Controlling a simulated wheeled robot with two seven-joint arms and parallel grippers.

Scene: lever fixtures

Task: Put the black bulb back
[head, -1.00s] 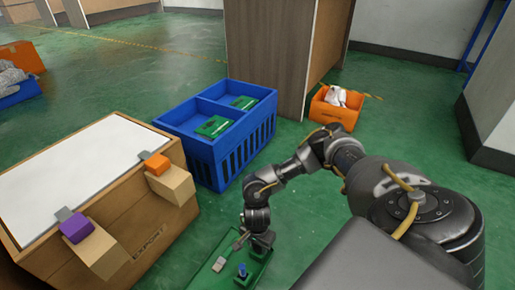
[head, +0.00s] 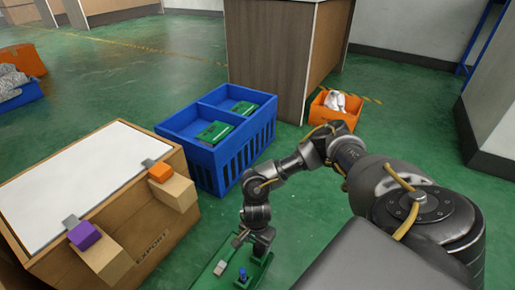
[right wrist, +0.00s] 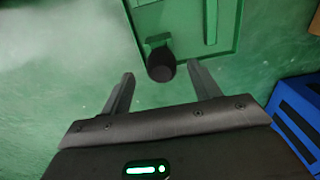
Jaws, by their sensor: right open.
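A black, round-ended bulb (right wrist: 161,66) shows in the right wrist view. It sits against a small green holder at the edge of a green tray (right wrist: 188,12). My right gripper (head: 247,243) is open, with its fingers on either side of the bulb in the wrist view and no clear contact. In the head view it hangs low over the far end of the green tray (head: 204,279), where I cannot clearly make out the bulb. A small blue piece (head: 243,273) and a grey piece (head: 220,268) are on the tray. My left gripper is not in view.
A blue divided crate (head: 232,160) with green pieces inside stands beyond the gripper. A cardboard box (head: 160,240) with a white top is at left, bearing orange (head: 160,172) and purple (head: 85,236) blocks. An orange bin (head: 335,115) is farther back. Green floor between is clear.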

